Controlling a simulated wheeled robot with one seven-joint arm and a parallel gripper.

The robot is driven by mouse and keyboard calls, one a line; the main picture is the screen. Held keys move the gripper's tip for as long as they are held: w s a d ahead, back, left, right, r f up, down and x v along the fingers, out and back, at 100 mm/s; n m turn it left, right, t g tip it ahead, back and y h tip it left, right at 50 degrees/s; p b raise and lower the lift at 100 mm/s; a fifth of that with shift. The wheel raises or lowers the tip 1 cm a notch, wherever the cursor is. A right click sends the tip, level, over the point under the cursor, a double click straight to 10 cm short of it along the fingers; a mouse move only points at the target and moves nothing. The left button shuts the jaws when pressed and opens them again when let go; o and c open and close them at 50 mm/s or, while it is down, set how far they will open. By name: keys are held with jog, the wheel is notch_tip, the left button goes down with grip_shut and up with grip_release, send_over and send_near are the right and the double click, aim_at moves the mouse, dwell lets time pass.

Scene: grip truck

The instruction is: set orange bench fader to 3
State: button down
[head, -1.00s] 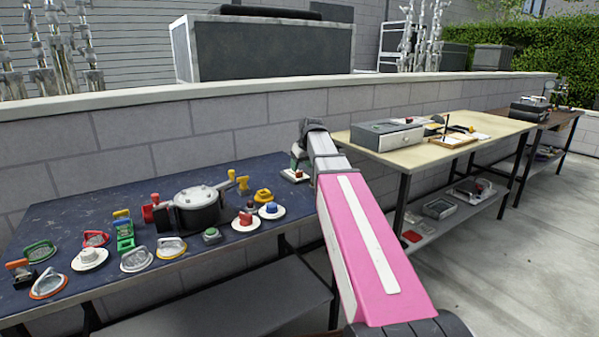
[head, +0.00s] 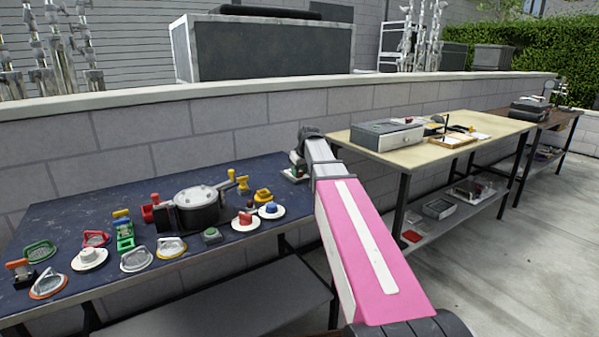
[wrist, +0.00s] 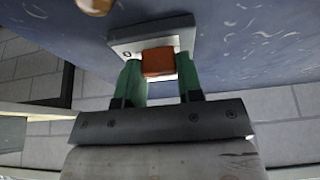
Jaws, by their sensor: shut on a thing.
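The orange fader knob (wrist: 158,63) stands on a pale grey base plate (wrist: 125,45) on the blue bench in the wrist view. A "0" mark shows on the plate left of the knob; other marks are hidden or unreadable. My gripper (wrist: 160,78) has its two green fingers on either side of the knob, shut on it. In the head view the fader's base (head: 292,176) is at the right end of the blue bench, with my gripper (head: 298,162) over it; my arm partly hides it, and the knob cannot be made out there.
The blue bench (head: 70,212) carries a pot (head: 197,212) and several coloured handles and knobs left of the fader. A grey block wall (head: 230,135) runs behind. A cream table (head: 375,160) with a grey drawer box (head: 388,136) stands to the right.

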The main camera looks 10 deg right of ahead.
jog(key=w, duration=0.2)
jog(key=w+a, duration=0.2)
jog(key=w, duration=0.1)
jog(key=shift+w+a, duration=0.15)
jog(key=shift+w, duration=0.2)
jog(key=shift+s, duration=0.1)
jog(key=c, duration=0.8)
grip_release()
jog(key=shift+o, duration=0.2)
jog(key=shift+r, duration=0.1)
jog(key=v, duration=1)
jog(key=shift+s+r, duration=0.2)
jog(key=shift+r, duration=0.05)
jog(key=shift+s, duration=0.1)
